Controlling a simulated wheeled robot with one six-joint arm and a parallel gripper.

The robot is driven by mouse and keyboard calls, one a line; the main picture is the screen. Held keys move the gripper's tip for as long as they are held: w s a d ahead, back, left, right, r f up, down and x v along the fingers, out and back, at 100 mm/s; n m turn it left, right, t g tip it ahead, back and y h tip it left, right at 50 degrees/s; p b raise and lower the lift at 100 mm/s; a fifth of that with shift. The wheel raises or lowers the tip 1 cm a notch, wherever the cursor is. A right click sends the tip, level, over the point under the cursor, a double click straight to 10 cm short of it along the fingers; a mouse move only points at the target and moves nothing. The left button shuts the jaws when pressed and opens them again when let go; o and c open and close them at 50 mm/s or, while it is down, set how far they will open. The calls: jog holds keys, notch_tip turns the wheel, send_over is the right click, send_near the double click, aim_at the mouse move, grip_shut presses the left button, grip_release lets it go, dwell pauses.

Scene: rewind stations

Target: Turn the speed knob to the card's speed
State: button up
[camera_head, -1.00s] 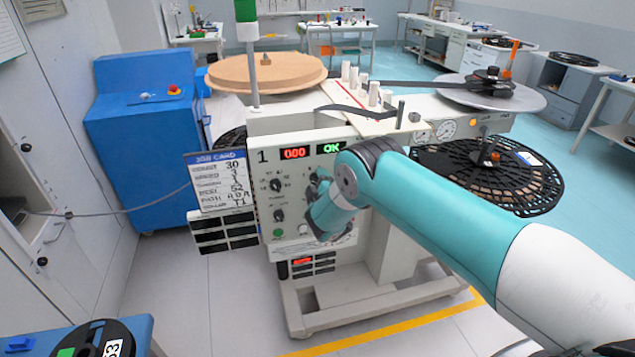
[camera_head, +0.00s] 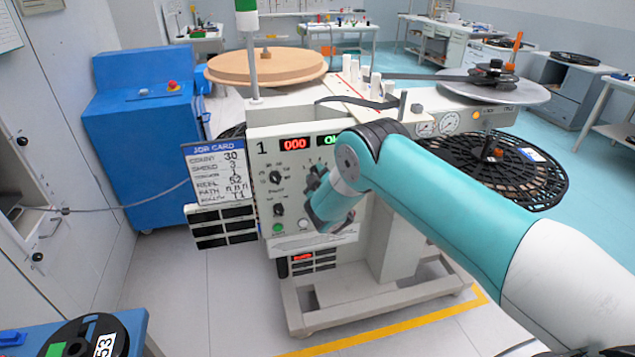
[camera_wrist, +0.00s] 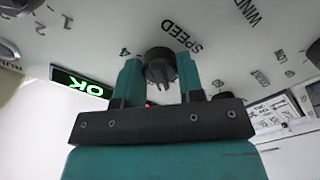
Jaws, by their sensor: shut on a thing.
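The dark round speed knob (camera_wrist: 159,62) sits on the pale panel beside the printed word SPEED in the wrist view, with a 4 printed close to it. My gripper (camera_wrist: 159,70) has one teal finger on each side of the knob and is shut on it. The knob's pointer and exact setting cannot be made out. In the head view my gripper (camera_head: 318,190) is at the machine's front panel (camera_head: 262,200) and hides the speed knob. The job card (camera_head: 215,172) hangs left of the panel; its speed line appears to read 3.
Another selector knob (camera_head: 275,178) and a green button (camera_head: 278,228) are on the panel left of my gripper. A lit OK display (camera_wrist: 82,82) is near the fingers. A blue cabinet (camera_head: 140,150) stands to the left. A black reel (camera_head: 495,170) is at the right.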

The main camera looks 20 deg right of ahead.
jog(key=m+b, duration=0.4)
jog(key=b, duration=0.3)
jog(key=m+b, duration=0.5)
jog(key=b, duration=0.3)
jog(key=f+m+b, duration=0.1)
jog(key=m+b, duration=0.4)
jog(key=b, duration=0.3)
jog(key=shift+s, duration=0.1)
jog(key=shift+r+m+b, duration=0.1)
jog(key=shift+m+b, duration=0.25)
jog(key=shift+m, duration=0.05)
jog(key=o, duration=0.9)
jog(key=shift+r, duration=0.2)
